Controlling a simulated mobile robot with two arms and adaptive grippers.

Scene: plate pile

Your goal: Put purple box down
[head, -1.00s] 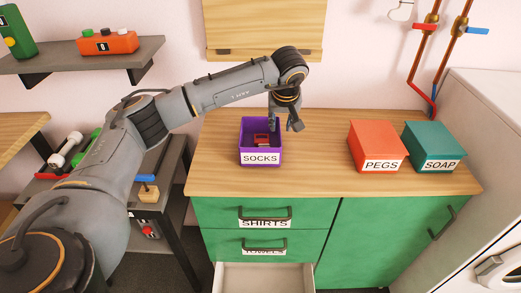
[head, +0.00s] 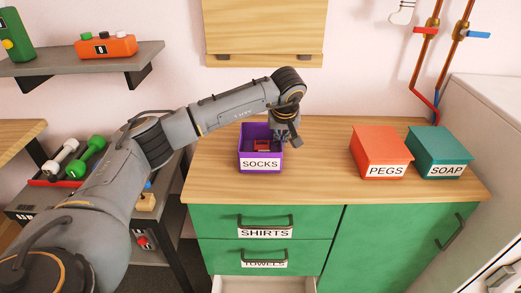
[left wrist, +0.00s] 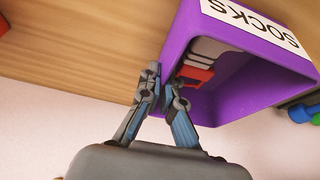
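The purple box (head: 246,160), labelled SOCKS, stands upright on the wooden counter top (head: 315,180). A small red thing and some dark or grey items lie in it. My left gripper (head: 285,140) is at the box's right wall. In the left wrist view the box (left wrist: 235,45) shows upside down, and my left gripper's fingers (left wrist: 164,88) are close together, one outside and one inside the wall, with the wall pinched between them. My right gripper is out of view.
An orange box (head: 379,148) labelled PEGS and a teal box (head: 441,148) labelled SOAP stand at the right of the counter. The counter between the purple and orange boxes is bare. Green drawers (head: 220,222) are below, with a lower drawer (head: 255,285) pulled out.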

